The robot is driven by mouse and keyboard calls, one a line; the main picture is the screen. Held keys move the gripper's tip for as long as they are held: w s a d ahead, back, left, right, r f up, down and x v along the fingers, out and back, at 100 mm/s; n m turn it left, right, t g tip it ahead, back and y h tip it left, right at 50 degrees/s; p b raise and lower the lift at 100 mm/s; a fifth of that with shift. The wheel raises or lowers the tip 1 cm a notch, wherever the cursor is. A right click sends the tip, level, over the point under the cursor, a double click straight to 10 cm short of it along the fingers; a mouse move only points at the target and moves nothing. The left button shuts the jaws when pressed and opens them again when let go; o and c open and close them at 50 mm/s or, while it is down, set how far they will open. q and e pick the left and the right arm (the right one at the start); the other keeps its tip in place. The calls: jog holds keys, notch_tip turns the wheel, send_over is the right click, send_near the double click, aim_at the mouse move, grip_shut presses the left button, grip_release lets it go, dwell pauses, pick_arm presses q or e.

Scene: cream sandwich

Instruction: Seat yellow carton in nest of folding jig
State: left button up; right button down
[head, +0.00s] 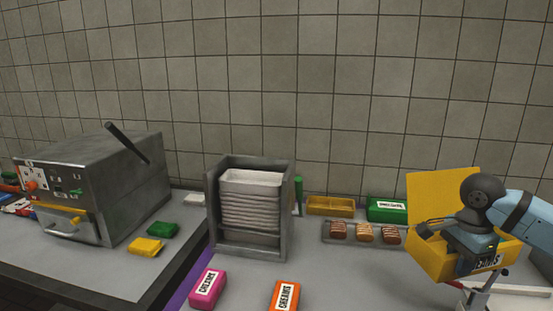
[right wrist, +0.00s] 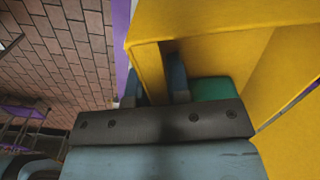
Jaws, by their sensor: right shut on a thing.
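The yellow carton (head: 428,262) is at the right of the head view, with its lid raised and dark lettering on its front. My right gripper (head: 462,243) is shut on it. In the right wrist view, the fingers of that gripper (right wrist: 156,85) sit on either side of one wall of the yellow carton (right wrist: 215,25). Below the carton, a pale flat piece (head: 515,292) and a thin metal post show at the lower right edge; I cannot tell whether they belong to the folding jig. Its nest is not clearly visible. My left gripper is out of view.
A grey rack of white trays (head: 252,215) stands mid-counter. Behind are a yellow divided box (head: 331,204), a green box (head: 387,208) and a tray of chocolate and tan pieces. Pink (head: 208,287) and orange (head: 285,295) packs lie in front. A metal machine (head: 120,185) stands left.

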aim_at(453, 196)
jog(key=shift+r, duration=0.1)
jog(key=shift+w+r, duration=0.15)
jog(key=shift+r, duration=0.15)
jog(key=w+d+r+m, duration=0.1)
jog(key=w, duration=0.2)
jog(key=w+d+r+m, duration=0.1)
jog(key=w+r, duration=0.1)
jog(key=w, duration=0.2)
jog(key=w+d+r+m, duration=0.1)
jog(key=w+r, duration=0.1)
jog(key=w, duration=0.2)
jog(key=shift+d+r+m, duration=0.25)
jog(key=shift+m, duration=0.05)
jog(key=w, duration=0.1)
jog(key=w+d+m, duration=0.1)
jog(key=w+d, duration=0.1)
jog(key=shift+d+f+m, duration=0.1)
jog(key=shift+f+m, duration=0.15)
jog(key=shift+m, duration=0.05)
jog(key=w+d+f+n, duration=0.4)
jog(key=f+n, duration=0.2)
jog(key=n, duration=0.4)
